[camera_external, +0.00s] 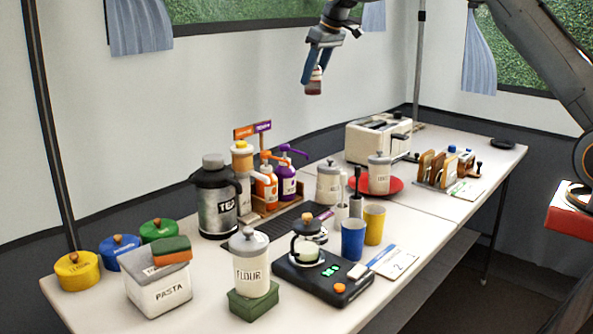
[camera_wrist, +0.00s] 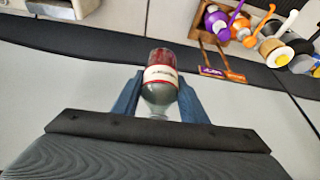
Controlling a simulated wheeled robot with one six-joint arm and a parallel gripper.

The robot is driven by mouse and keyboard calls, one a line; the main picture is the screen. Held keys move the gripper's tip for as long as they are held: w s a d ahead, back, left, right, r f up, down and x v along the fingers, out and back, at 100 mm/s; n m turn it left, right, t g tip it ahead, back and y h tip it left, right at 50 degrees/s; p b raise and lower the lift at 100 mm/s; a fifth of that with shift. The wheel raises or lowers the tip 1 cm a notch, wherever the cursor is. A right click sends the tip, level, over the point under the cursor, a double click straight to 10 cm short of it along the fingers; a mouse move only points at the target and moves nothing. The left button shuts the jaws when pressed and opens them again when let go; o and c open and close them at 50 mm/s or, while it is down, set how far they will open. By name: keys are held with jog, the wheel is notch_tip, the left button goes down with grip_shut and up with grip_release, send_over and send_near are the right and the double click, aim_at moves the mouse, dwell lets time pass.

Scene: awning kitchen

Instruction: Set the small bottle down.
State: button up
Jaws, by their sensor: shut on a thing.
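My gripper (camera_external: 313,75) hangs high above the back of the table, pointing down. It is shut on a small bottle (camera_external: 314,82). The small bottle (camera_wrist: 161,84) also shows in the wrist view, between the two blue fingers of my gripper (camera_wrist: 160,98). It has a dark red end, a pale label with a red band, and a clear greyish body. The bottle is in the air, well clear of everything on the table (camera_external: 330,300). The label's writing is too small to read.
A toaster (camera_external: 377,138), a red plate (camera_external: 396,187) bearing a canister, and a rack (camera_external: 447,168) stand at the right. Pump bottles (camera_external: 287,180), a tea flask (camera_external: 215,200), and a black scale (camera_external: 322,278) fill the middle. Bare tabletop shows along the front edge and far right.

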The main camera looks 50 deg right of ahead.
jog(key=s+a+n+y, duration=0.1)
jog(key=s+a, duration=0.1)
jog(key=a, duration=1)
jog(key=s+a+n, duration=0.2)
jog(key=a, duration=1)
jog(key=s+a+n, duration=0.1)
jog(key=s+a, duration=0.3)
jog(key=a, duration=0.4)
jog(key=s+a+n+y+p, duration=0.1)
jog(key=s+a, duration=0.3)
jog(key=a, duration=0.4)
jog(key=s+a, duration=0.4)
jog(key=a, duration=0.3)
jog(key=shift+g, duration=0.3)
jog(key=f, duration=0.9)
jog(key=f+p, duration=0.1)
jog(key=f, duration=0.9)
jog(key=f+p, duration=0.1)
jog(key=f, duration=0.9)
jog(key=shift+a, duration=0.4)
jog(key=shift+f, duration=0.15)
jog(key=shift+f, duration=0.1)
jog(key=o, duration=1.1)
